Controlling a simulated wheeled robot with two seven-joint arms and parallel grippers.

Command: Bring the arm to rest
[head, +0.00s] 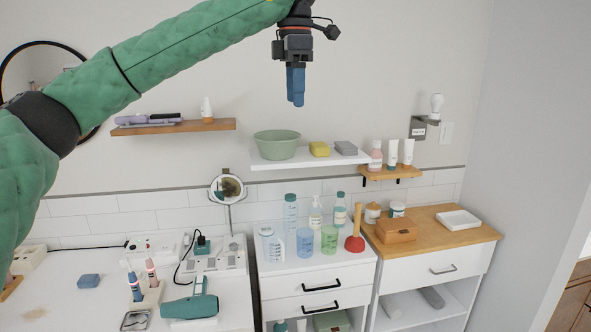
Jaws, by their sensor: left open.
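My left arm comes in from the left edge and reaches up across the head view. My left gripper (296,101) hangs from its end, pointing down, with blue fingers. It is empty and open, though the fingers overlap from this angle and the gap is hard to see. It is in front of the wall, above the white shelf in the picture, and appears to touch nothing. My right gripper is not in view.
A white shelf (262,165) holds a green bowl (277,146), a yellow sponge (319,149) and a grey block (346,148). A wooden shelf (215,125) is at left. Bottles and a red plunger (355,243) stand on the white cabinet. A green hair dryer (190,306) lies below.

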